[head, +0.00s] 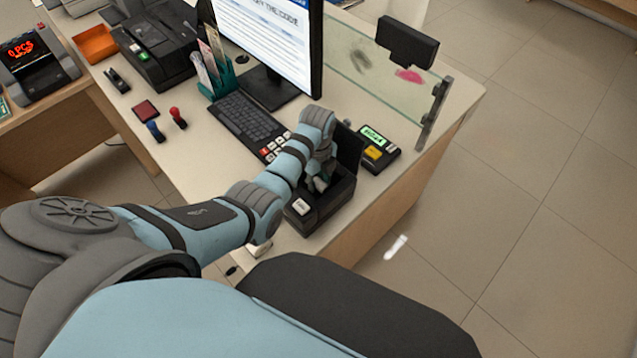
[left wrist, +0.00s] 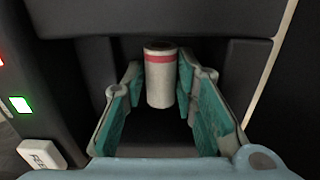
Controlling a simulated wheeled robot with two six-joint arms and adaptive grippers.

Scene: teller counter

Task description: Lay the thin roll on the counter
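The thin roll (left wrist: 160,82) is a narrow white cylinder with a red band near its top in the left wrist view. It stands between the two teal-padded fingers of my left gripper (left wrist: 161,88). In the head view my left gripper (head: 318,178) reaches down into the open black receipt printer (head: 323,213), and the roll is hidden there. The counter (head: 208,160) is pale and runs under the printer. My right gripper is in neither view.
A keyboard (head: 245,123) and monitor (head: 275,40) stand behind the printer. A small terminal with a green display (head: 377,143) is to its right, near a glass screen (head: 375,75). Two stamps (head: 177,117) and a red pad (head: 145,110) lie left. Bare counter shows left of the keyboard.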

